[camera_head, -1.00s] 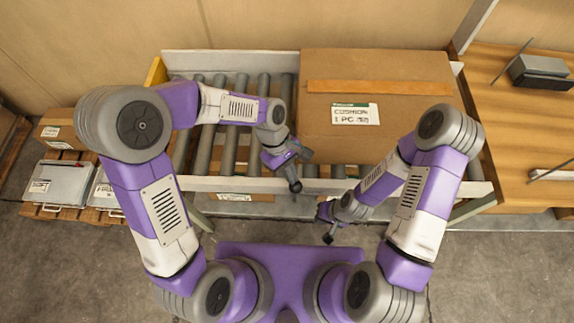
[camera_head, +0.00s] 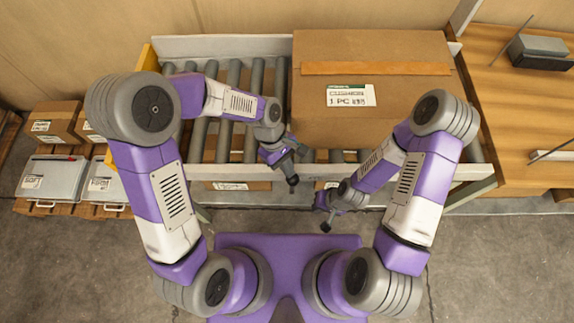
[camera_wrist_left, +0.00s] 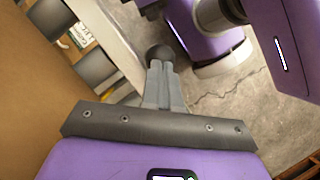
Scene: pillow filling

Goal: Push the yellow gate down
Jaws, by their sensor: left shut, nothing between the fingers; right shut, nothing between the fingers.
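The yellow gate (camera_head: 147,56) is at the left end of the roller conveyor (camera_head: 195,47). My left arm hides much of it, and another yellow piece shows below the arm. My left gripper (camera_head: 292,180) is shut and empty, over the conveyor's front rail and well to the right of the gate. In the left wrist view its shut fingers (camera_wrist_left: 160,75) point toward the rail and floor. My right gripper (camera_head: 326,225) is shut and empty, lower and farther right, in front of the rail. Neither gripper touches the gate.
A large cardboard box (camera_head: 390,110) labelled as a cushion sits on the conveyor's right part. A wooden table (camera_head: 520,110) stands at the right. Small boxes (camera_head: 52,122) and grey cases (camera_head: 55,178) stand on pallets at the left. Floor is clear in front of the conveyor.

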